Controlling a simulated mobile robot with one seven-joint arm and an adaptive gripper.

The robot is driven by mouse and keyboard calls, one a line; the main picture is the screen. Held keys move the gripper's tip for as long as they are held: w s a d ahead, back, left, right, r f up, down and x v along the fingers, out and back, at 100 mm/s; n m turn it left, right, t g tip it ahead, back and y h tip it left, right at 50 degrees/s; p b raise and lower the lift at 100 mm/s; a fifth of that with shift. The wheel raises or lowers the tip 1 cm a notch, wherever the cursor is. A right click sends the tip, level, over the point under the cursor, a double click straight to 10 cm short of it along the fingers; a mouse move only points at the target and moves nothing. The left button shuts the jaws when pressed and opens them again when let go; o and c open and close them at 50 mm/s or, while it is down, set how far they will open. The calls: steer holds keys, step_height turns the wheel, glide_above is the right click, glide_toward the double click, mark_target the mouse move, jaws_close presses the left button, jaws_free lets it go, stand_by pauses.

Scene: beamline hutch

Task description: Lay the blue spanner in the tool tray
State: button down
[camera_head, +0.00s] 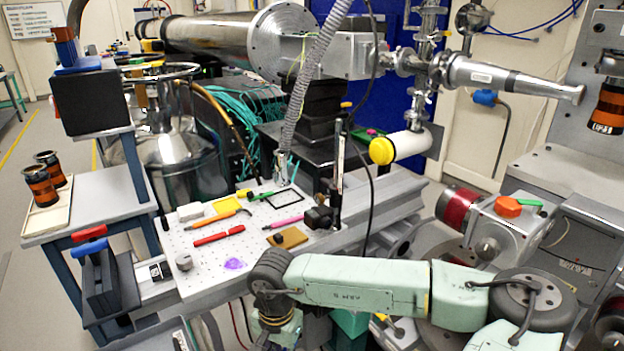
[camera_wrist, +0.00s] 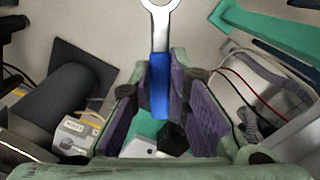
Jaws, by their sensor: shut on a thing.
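The blue spanner (camera_wrist: 160,85) shows in the wrist view, with a blue handle and a bare metal open-jaw head at the top edge. My gripper (camera_wrist: 165,92) is shut on its handle between purple-padded fingers, and the head sticks out beyond them. In the head view, my arm reaches down to the bottom middle, beside the front of the perforated board; the fingers and spanner are hidden or out of frame. A grey tray-like edge (camera_head: 150,337) is cut off at the bottom left and may be the tool tray; I cannot tell for sure.
The perforated white board (camera_head: 205,260) bears a red tool (camera_head: 219,236), an orange tool (camera_head: 218,218), a pink tool (camera_head: 283,222) and other small items. Dark blocks with red and blue handles (camera_head: 90,240) stand on a cart at left. Cables hang near my gripper.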

steer(key=w+d+f+n, duration=0.2)
steer(key=w+d+f, duration=0.1)
steer(key=f, duration=0.7)
steer(key=w+d+f+n, duration=0.2)
steer(key=w+f, duration=0.3)
steer(key=f, duration=0.5)
steer(key=shift+d+f+n, duration=0.2)
steer(key=shift+d+n, duration=0.2)
steer(key=shift+d, duration=0.1)
steer(key=shift+w, duration=0.15)
steer(key=s, duration=0.2)
steer(key=s+f+b, duration=0.1)
steer(key=shift+s+d, duration=0.2)
steer(key=shift+s, duration=0.2)
